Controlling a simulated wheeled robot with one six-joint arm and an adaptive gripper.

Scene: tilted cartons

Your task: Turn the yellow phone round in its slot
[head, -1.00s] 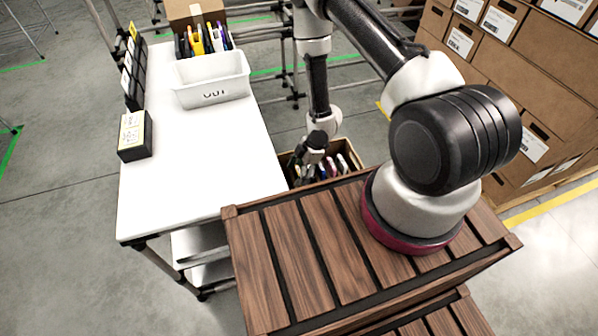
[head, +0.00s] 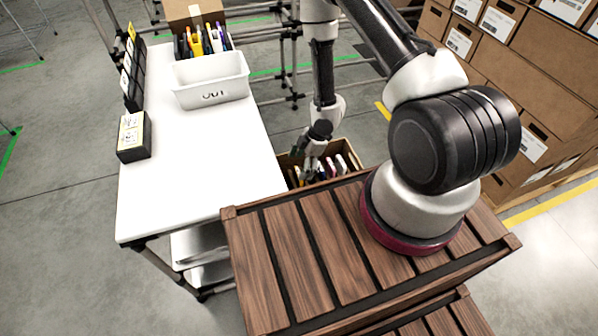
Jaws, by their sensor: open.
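A carton (head: 350,150) stands beyond my slatted wooden deck, right of the white table, and holds several phones on edge in slots. Pink and white phones (head: 340,165) show at its right side, and pale edges show at its left. My gripper (head: 309,174) is open and points down at the carton's phones, with its fingers at or just above their tops. I cannot tell whether it touches one. A yellow phone (head: 196,43) shows in another carton (head: 190,13) at the table's far end.
A white bin marked OUT (head: 210,82) stands on the white table (head: 200,170). A black box with a yellow label (head: 134,137) and a dark upright rack (head: 134,70) are along its left edge. Stacked cartons (head: 490,55) fill the right. The table's near half is clear.

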